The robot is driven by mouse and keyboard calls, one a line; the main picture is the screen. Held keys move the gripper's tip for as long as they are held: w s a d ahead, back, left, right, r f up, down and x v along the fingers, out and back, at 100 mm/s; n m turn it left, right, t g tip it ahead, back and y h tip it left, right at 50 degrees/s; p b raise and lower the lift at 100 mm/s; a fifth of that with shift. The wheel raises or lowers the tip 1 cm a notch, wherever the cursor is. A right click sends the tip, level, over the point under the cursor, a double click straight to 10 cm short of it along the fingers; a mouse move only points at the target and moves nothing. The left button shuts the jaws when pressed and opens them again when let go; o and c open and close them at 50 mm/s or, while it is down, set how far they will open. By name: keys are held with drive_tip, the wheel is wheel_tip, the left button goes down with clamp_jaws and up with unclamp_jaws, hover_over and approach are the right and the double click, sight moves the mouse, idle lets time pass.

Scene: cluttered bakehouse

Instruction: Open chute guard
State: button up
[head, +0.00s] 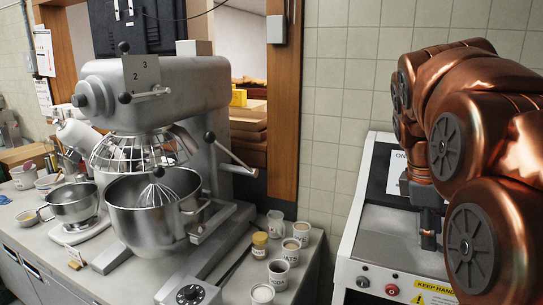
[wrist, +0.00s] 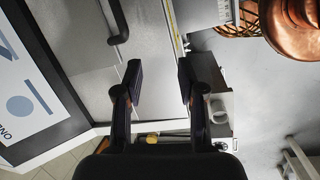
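The white machine (head: 345,262) stands at the right in the head view, with a grey top (head: 385,222) and a "KEEP HANDS" label on its front. In the wrist view a grey panel (wrist: 80,40) carries a dark bent handle (wrist: 117,22); I cannot tell for certain that this panel is the chute guard. My gripper (head: 428,236) hangs down over the machine's top, partly hidden by my copper arm. In the wrist view my gripper (wrist: 158,78) has its two fingers apart with nothing held between them. The handle lies beyond the left fingertip, apart from it.
A red knob (head: 391,290) and a dark knob (head: 362,282) sit on the machine's front. At the left, a large mixer (head: 165,90) with a steel bowl (head: 150,215) stands on a counter. Several cups, one being a white cup (head: 262,294), stand near the counter's right edge.

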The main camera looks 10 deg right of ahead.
drive_tip(key=s+a+f+m+y, duration=0.1)
drive_tip(key=s+a+f+m, duration=0.2)
drive_tip(key=s+a+f, duration=0.5)
drive_tip(key=s+a+f+m+g+y+b, duration=0.1)
drive_tip(key=s+a+f+m, duration=0.3)
drive_tip(key=s+a+f, duration=0.4)
drive_tip(key=a+f+y, duration=0.1)
drive_tip(key=a+f, duration=0.4)
drive_tip(key=a, duration=0.1)
drive_tip(key=shift+f, duration=0.3)
drive_tip(key=shift+d+m, duration=0.15)
drive_tip(key=shift+m, duration=0.15)
